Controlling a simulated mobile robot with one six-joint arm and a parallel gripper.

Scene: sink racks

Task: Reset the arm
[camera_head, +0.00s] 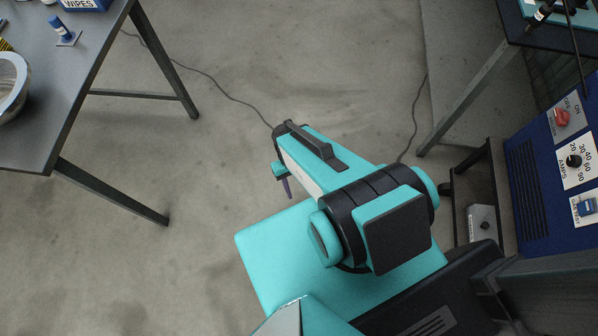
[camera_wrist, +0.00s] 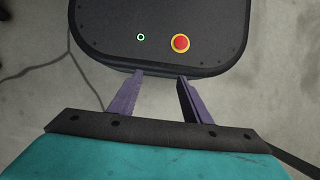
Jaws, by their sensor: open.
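My gripper (camera_wrist: 160,78) shows in the wrist view with its two purple fingers apart and nothing between them. The fingertips point toward a dark rounded part of my own body with a red button. In the head view my teal arm is folded close over my base, in the middle of the picture. Only a bit of one purple finger (camera_head: 287,188) shows there; the rest of the gripper is hidden behind the arm. No object is held.
A grey table (camera_head: 62,90) stands at the left with a bowl (camera_head: 12,88), a blue-capped item (camera_head: 62,32) and a wipes box (camera_head: 84,4). A blue machine with dials (camera_head: 530,190) stands close at the right. Cables cross the floor; the floor between is otherwise clear.

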